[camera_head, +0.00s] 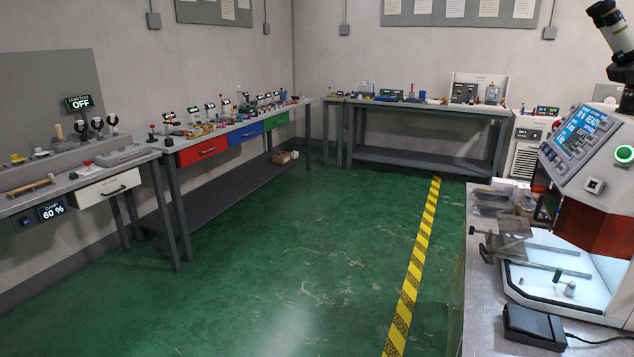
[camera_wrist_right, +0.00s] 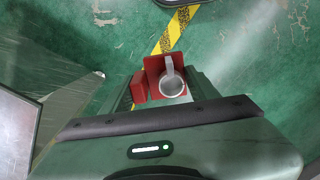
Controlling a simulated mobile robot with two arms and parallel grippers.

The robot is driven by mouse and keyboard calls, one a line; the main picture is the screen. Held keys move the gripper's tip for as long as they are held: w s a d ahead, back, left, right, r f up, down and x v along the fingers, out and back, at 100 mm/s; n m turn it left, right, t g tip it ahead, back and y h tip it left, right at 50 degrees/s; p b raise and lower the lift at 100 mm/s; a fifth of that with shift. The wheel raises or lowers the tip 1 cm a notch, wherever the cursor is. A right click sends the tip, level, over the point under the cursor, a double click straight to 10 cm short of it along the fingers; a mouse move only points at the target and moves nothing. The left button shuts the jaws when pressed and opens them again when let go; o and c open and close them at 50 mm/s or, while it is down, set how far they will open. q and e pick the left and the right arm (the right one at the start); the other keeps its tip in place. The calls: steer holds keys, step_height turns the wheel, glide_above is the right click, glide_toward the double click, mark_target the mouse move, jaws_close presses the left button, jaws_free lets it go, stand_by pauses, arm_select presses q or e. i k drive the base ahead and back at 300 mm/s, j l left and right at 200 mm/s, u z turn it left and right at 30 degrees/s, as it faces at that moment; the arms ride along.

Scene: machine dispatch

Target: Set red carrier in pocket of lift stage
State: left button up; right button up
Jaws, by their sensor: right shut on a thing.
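The red carrier (camera_wrist_right: 153,66) is between the fingers of my right gripper (camera_wrist_right: 163,90) in the right wrist view. The gripper is shut on it and holds it above the green floor. A silver round, cup-like part (camera_wrist_right: 172,86) sits in the carrier. Part of the carrier is hidden by this part and the fingers. In the head view, a grey metal fixture with flat plates (camera_head: 510,226) stands on the right bench and may be the lift stage; its pocket cannot be made out. Neither gripper shows in the head view.
The machine with a blue screen (camera_head: 578,135) stands on the right bench beside a white base plate (camera_head: 535,277) with small posts. A black pedal-like box (camera_head: 533,326) lies in front. Benches line the left and back walls. The green floor (camera_head: 300,240) between is clear.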

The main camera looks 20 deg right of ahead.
mark_target(510, 223)
steer(key=i+z, duration=0.15)
steer(key=i, duration=0.25)
steer(key=i+j+z, duration=0.15)
steer(key=i, duration=0.3)
steer(key=i+j+z, duration=0.1)
steer(key=i, duration=0.3)
steer(key=i+j+z, duration=0.15)
steer(key=i, duration=0.25)
steer(key=i+l+z, duration=0.15)
steer(key=i+z, duration=0.25)
steer(key=i, duration=0.45)
steer(key=i+j+z, duration=0.1)
steer(key=i+z, duration=0.35)
steer(key=i, duration=0.4)
